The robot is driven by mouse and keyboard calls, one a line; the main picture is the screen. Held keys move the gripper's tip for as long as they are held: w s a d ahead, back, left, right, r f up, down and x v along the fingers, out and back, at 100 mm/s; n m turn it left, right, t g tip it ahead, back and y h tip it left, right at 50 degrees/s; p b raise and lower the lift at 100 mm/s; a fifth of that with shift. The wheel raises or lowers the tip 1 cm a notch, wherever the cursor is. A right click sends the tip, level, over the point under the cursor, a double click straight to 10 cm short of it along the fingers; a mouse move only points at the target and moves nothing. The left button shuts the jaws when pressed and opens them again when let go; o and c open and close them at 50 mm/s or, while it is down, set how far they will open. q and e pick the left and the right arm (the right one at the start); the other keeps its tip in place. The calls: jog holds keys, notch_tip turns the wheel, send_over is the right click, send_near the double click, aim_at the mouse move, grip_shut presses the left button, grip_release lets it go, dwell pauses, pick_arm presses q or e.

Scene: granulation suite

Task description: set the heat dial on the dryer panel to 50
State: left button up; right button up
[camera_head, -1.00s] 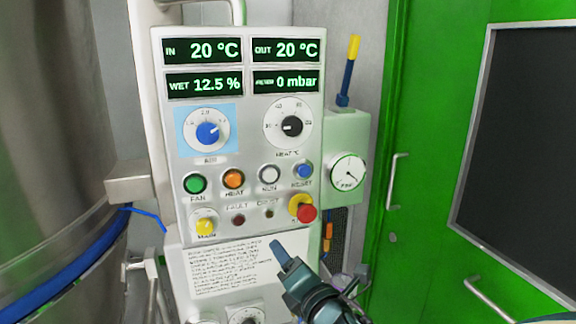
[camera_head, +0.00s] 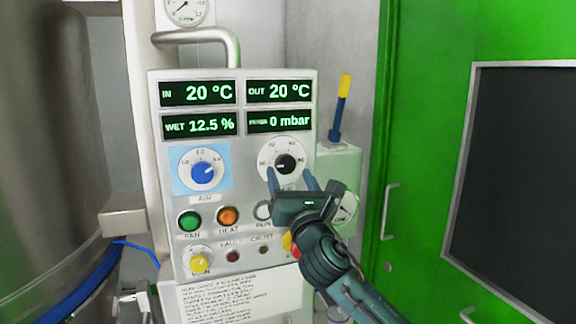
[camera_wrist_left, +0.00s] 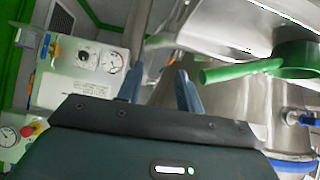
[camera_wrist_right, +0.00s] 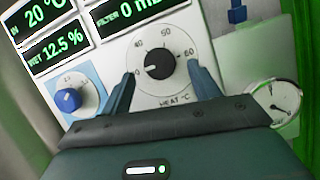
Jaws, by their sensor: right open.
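The heat dial (camera_head: 286,163) is a black knob on a round white scale at the right of the dryer panel (camera_head: 240,255). In the right wrist view the heat dial (camera_wrist_right: 159,65) shows 40, 50 and 60 around its top, and its white mark points left, below the 40. My right gripper (camera_head: 289,176) is open in front of the dial's lower part. In the right wrist view its fingers stand left and right of the knob with gaps; contact cannot be told. My left gripper (camera_wrist_left: 160,80) is open and empty in its wrist view, away from the dial.
The blue air dial (camera_head: 203,172) is left of the heat dial. Green (camera_head: 189,221) and orange (camera_head: 228,216) buttons sit below. A gauge box (camera_head: 338,163) adjoins the panel's right side. A steel vessel (camera_head: 50,130) stands left, a green door (camera_head: 425,100) right.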

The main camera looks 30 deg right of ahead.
aim_at(285, 163)
jog(key=shift+x, duration=1.3)
jog(key=shift+f, duration=0.1)
jog(key=shift+c, duration=0.3)
jog(key=c, duration=0.9)
